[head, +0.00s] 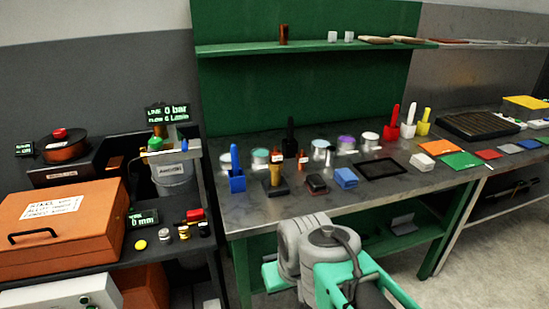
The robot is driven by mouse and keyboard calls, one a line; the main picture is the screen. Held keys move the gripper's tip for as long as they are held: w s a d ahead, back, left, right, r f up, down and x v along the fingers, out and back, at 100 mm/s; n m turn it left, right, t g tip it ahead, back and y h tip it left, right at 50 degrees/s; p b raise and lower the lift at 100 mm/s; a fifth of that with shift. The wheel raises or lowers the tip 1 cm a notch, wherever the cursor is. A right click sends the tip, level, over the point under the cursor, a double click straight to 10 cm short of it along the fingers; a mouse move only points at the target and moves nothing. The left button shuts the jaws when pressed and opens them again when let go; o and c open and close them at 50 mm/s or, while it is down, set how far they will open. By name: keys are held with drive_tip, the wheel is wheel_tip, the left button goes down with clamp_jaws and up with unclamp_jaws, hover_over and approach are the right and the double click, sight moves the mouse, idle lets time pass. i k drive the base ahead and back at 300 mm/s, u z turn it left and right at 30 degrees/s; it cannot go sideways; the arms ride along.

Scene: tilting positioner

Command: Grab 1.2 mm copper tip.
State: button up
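No copper tip can be told for certain in the head view, and no 1.2 mm marking is readable. Candidates on the metal workbench (225,215) are a small orange-brown piece (302,160) near the back and a larger orange-brown piece (275,172) upright on a black base. A dark brown upright piece (283,35) stands on the green shelf. My grey and teal arm links show at the bottom centre, in front of the bench. My gripper itself is not in view.
The green shelf (240,49) runs above the bench. Blue, red, white and yellow holders, several round tins, a black frame (381,168) and coloured sheets stand or lie on the bench. At left, a dark cart carries an orange case (65,230) and a labelled bucket (172,170).

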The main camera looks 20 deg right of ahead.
sight(276, 156)
drive_tip(key=k, duration=0.5)
drive_tip(key=z, duration=1.35)
drive_tip(key=i, duration=1.2)
drive_tip(key=u, duration=3.05)
drive_tip(key=i, duration=0.5)
drive_tip(key=z, duration=0.1)
